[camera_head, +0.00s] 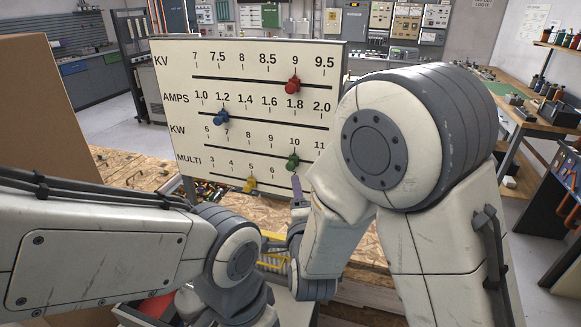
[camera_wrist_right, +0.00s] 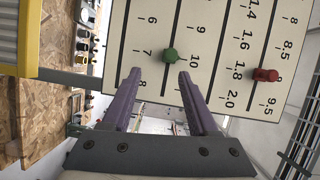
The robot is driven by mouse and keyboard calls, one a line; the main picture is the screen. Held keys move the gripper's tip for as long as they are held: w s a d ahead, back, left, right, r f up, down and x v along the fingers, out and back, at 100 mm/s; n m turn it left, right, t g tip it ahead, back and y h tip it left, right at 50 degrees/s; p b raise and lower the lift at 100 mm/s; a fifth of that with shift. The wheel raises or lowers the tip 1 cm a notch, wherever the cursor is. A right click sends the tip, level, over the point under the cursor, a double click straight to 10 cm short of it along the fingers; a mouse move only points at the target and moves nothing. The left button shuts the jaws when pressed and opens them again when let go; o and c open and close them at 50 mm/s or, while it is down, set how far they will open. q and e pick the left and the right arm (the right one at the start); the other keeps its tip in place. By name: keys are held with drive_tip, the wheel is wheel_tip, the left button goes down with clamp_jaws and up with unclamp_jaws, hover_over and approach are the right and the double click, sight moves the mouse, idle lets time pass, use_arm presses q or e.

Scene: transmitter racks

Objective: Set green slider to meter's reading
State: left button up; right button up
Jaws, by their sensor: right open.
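The white slider board (camera_head: 300,110) faces me with KV, AMPS, KW and MULTI scales. The green slider (camera_head: 292,161) sits on the KW line close to the 10 mark. In the right wrist view the green slider (camera_wrist_right: 171,55) shows just beyond the fingertips of my open right gripper (camera_wrist_right: 158,75), nearer the right finger, with no visible grip on it. In the head view one purple finger of the right gripper (camera_head: 297,187) shows below the green slider. My left gripper is hidden or out of view. I cannot make out a meter's reading.
The board also carries a red slider (camera_head: 292,86) near KV 9, a blue slider (camera_head: 221,117) near AMPS 1.2 and a yellow slider (camera_head: 249,183) near MULTI 5. A brown panel (camera_head: 45,110) stands at the left. Wall panels with dials (camera_head: 407,22) are at the back.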

sight(290, 168)
drive_tip(key=shift+m+t, duration=0.4)
drive_tip(key=shift+m, duration=0.1)
drive_tip(key=w+p, duration=0.1)
drive_tip(key=w, duration=0.2)
drive_tip(key=w+a+r+p, duration=0.1)
drive_tip(key=w+p, duration=0.1)
drive_tip(key=w, duration=0.1)
drive_tip(key=w+p, duration=0.2)
drive_tip(key=w, duration=0.1)
drive_tip(key=shift+w+a+r, duration=0.15)
drive_tip(key=shift+w+a, duration=0.1)
drive_tip(key=shift+w, duration=0.35)
clamp_jaws()
idle(0.4)
